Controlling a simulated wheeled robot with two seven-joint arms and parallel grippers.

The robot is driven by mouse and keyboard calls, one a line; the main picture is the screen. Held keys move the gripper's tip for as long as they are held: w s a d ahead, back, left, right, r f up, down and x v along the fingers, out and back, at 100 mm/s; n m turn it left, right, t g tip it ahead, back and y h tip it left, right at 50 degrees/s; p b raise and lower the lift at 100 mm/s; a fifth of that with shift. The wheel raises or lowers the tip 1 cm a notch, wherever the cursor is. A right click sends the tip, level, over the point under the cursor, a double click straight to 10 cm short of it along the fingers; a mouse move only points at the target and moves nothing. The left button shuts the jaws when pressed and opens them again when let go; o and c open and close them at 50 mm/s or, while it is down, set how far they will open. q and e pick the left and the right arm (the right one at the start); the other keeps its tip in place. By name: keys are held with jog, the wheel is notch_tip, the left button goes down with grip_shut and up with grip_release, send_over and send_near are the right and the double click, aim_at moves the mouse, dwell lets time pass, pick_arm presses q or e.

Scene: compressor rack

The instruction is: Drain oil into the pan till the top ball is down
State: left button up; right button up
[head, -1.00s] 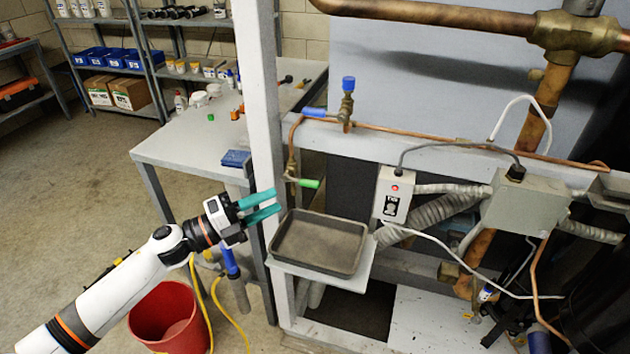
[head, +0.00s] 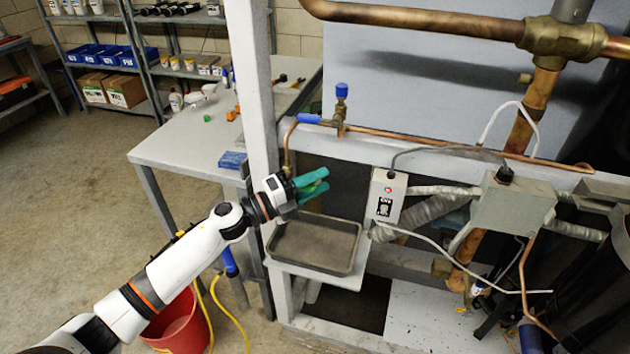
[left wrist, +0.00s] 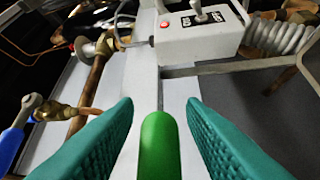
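My left gripper (head: 312,184) is at the green-handled valve on the copper pipe, above the grey pan (head: 318,243). In the left wrist view the green handle (left wrist: 158,146) lies between its two teal fingers, with a gap on each side. The fingers are open and not closed on it. In the head view the fingers mostly cover the handle. The pan sits level on a small shelf in the frame, and I see no oil stream. I cannot make out a sight glass or its balls. My right gripper is not in view.
A grey control box (head: 385,196) with a red lamp stands just right of the valve. A blue-capped valve (head: 341,104) is on the pipe above. The white frame post (head: 250,90) stands close by the gripper. A red bucket (head: 185,325) is on the floor below my arm.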

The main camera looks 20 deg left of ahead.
pick_arm(q)
grip_shut()
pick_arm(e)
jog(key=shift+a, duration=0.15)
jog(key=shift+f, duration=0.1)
